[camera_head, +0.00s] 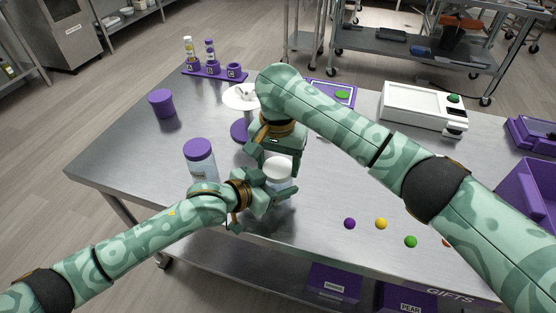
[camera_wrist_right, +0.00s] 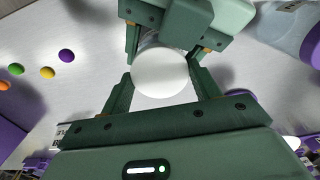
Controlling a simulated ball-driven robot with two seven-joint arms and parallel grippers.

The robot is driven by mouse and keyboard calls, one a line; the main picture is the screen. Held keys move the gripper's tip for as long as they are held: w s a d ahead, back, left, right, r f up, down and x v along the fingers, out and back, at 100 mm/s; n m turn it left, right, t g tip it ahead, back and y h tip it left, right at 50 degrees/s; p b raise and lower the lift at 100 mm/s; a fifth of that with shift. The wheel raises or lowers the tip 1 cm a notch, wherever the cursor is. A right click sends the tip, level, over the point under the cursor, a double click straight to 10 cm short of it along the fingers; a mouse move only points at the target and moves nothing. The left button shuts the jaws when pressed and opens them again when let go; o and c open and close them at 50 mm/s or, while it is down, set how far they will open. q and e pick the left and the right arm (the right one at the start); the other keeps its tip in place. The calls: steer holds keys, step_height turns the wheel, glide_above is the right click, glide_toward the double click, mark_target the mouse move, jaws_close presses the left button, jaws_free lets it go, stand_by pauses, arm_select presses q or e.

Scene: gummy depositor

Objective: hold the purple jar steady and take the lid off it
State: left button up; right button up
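A jar with a round white lid (camera_head: 278,168) stands near the table's front edge; its body is mostly hidden by my grippers, and I see no purple on it. My left gripper (camera_head: 275,190) is shut around its body below the lid. My right gripper (camera_head: 276,158) is just above, pointing down, with its fingers on either side of the lid. The right wrist view shows the white lid (camera_wrist_right: 161,74) between the right fingertips; I cannot tell whether they press on it. A clear jar with a purple lid (camera_head: 199,149) stands to the left, and a purple cup (camera_head: 161,103) farther back.
A white funnel-like piece on a purple base (camera_head: 240,131) stands behind the grippers. A purple rack (camera_head: 215,73) holds small bottles at the back. Several coloured balls, one yellow (camera_head: 381,223), lie to the right. A white scale-like device (camera_head: 422,108) and purple bins (camera_head: 528,190) are farther right.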

steer(key=shift+n, duration=1.7)
steer(key=shift+c, duration=0.4)
steer(key=o, duration=1.1)
steer(key=shift+r, duration=2.3)
steer(key=shift+c, duration=0.5)
steer(key=shift+w+r, duration=0.15)
steer(key=shift+r, duration=0.15)
steer(key=r, duration=0.1)
steer(key=r+m, duration=0.1)
steer(key=w+r, duration=0.1)
steer(key=shift+d+m+t, duration=0.3)
steer(key=shift+d+m, duration=0.1)
steer(key=shift+s+r+m, duration=0.15)
steer(key=shift+m, duration=0.75)
steer(key=m, duration=0.2)
steer(key=s+a+m, duration=0.1)
steer(key=m, duration=0.1)
steer(key=shift+f, duration=0.35)
step_height(320, 180, down, 8)
steer(key=shift+r, duration=0.15)
